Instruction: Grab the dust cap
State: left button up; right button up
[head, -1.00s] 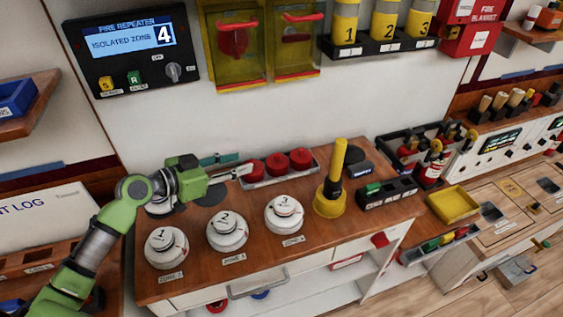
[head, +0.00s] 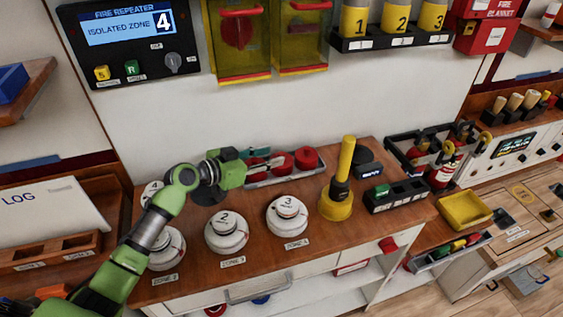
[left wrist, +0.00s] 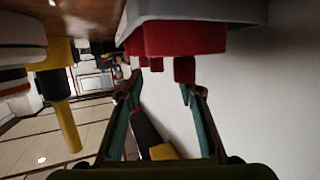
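Red dust caps stand in a row in a grey tray (head: 297,174) at the back of the wooden bench; the middle cap (head: 283,162) and right cap (head: 306,158) show clearly. The left one is mostly hidden by my left gripper (head: 268,160), which reaches over the tray's left end from the left. In the left wrist view, tilted so the bench is on top, a red cap (left wrist: 185,38) is large and close, with smaller red parts beyond. The fingers (left wrist: 160,92) are spread apart, and I see nothing held between them. My right gripper is not in view.
White numbered detectors, such as number 2 (head: 226,230) and number 3 (head: 287,215), stand along the bench front. A yellow-handled tool (head: 338,205) and a black holder (head: 398,195) stand to the right. The wall (head: 270,115) is close behind the tray.

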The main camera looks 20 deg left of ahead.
aim_at(281, 153)
pick_arm(q)
jog(key=x, duration=0.3)
jog(key=shift+w+d, duration=0.2)
jog(key=shift+d, duration=0.25)
jog(key=shift+w+d+f, duration=0.25)
jog(key=shift+w, duration=0.2)
jog(key=shift+a, duration=0.1)
grip_shut()
jog(key=shift+r, duration=0.15)
